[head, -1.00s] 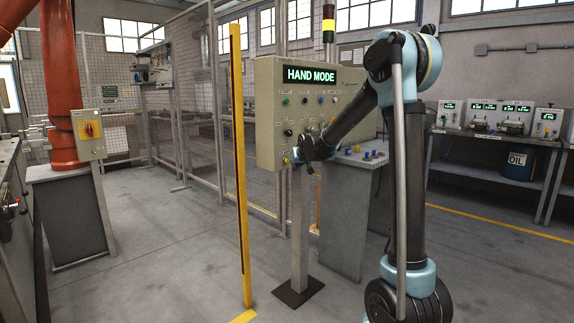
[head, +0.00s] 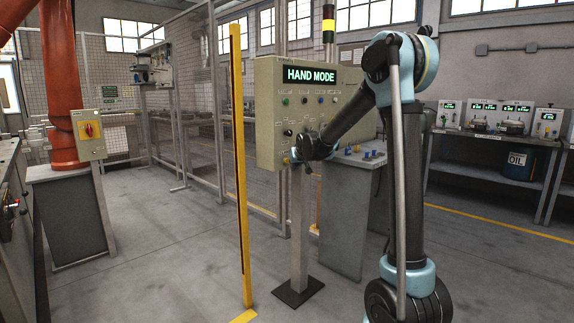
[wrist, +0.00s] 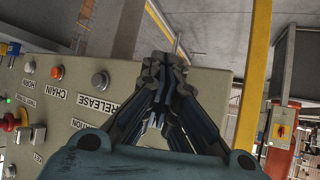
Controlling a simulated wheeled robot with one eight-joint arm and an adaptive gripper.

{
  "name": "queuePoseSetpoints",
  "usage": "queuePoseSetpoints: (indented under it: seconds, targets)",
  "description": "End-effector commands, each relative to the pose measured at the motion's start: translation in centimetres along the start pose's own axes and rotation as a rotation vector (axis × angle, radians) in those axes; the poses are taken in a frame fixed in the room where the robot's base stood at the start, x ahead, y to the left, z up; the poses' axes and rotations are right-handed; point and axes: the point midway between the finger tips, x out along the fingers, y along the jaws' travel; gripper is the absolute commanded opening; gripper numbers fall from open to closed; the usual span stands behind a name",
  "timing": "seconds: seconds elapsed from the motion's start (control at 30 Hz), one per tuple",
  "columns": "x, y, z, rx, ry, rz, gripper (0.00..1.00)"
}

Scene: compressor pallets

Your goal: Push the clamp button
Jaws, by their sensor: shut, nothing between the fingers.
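The control panel (head: 262,110) is a beige box on a post, with a green-lit HAND MODE display (head: 311,76). My gripper (wrist: 165,60) is shut and empty in the wrist view, with its fingertips at the panel's edge in the picture. Whether it touches the panel I cannot tell. The wrist view shows a grey button labelled RELEASE (wrist: 100,80) left of the fingers, an orange CHAIN button (wrist: 57,72) and a pale HORN button (wrist: 28,69). No label reading CLAMP is legible; my gripper covers part of the panel. In the head view my wrist hides its lower right part.
A yellow post (head: 239,160) stands close left of the panel. A grey console (head: 345,225) with small knobs stands behind it to the right. A red emergency knob (wrist: 10,124) sticks out from the panel. The floor left of the yellow post is clear.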

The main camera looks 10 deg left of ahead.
Motion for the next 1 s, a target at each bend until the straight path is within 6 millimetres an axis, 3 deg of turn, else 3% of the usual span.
queuePoseSetpoints:
  seconds: [1.0]
  targets:
    - [0.52, -0.48, -0.56, -0.001, 0.000, 0.000, 0.00]
